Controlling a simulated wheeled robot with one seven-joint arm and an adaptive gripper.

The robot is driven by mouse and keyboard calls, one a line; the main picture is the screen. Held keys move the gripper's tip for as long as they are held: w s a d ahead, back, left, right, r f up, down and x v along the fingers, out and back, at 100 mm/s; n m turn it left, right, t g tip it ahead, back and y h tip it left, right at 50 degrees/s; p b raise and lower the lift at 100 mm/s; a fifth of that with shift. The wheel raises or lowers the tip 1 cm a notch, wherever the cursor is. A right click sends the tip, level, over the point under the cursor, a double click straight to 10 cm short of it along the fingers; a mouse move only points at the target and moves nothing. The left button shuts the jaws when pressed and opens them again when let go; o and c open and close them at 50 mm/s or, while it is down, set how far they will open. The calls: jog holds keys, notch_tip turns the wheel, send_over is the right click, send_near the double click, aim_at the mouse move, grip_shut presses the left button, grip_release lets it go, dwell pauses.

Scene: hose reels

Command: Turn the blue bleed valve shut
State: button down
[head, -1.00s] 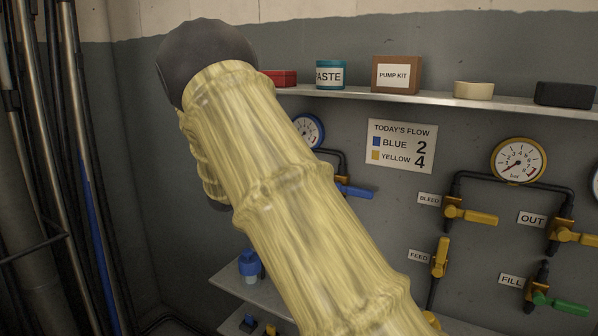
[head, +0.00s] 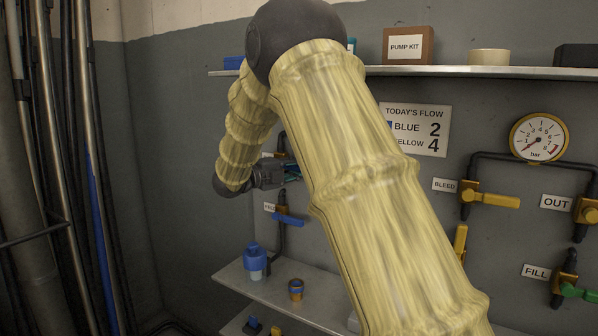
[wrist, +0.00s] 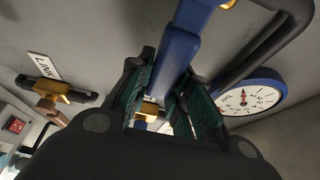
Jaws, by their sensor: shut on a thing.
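The blue bleed valve's lever (wrist: 182,45) shows in the wrist view as a blue bar running down from the top between my gripper's teal-padded fingers. My gripper (wrist: 166,85) is shut on this lever. In the head view my gripper (head: 280,174) reaches in from the left at the blue valve, and my arm hides most of the lever and the blue pipework. The lever's exact angle to its pipe cannot be told. The blue-rimmed gauge (wrist: 243,97) is right of the lever in the wrist view.
A blue lower valve lever (head: 289,220) sits just below my gripper. The yellow bleed valve (head: 490,199) and green fill lever (head: 578,292) are to the right. An upper shelf (head: 450,72) runs above; a lower shelf (head: 275,294) holds a blue-capped bottle (head: 255,261).

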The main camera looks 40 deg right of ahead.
jog(key=shift+f, duration=0.15)
jog(key=c, duration=1.3)
grip_release()
jog(key=shift+d, duration=0.1)
jog(key=a, duration=1.2)
jog(key=shift+w, duration=0.1)
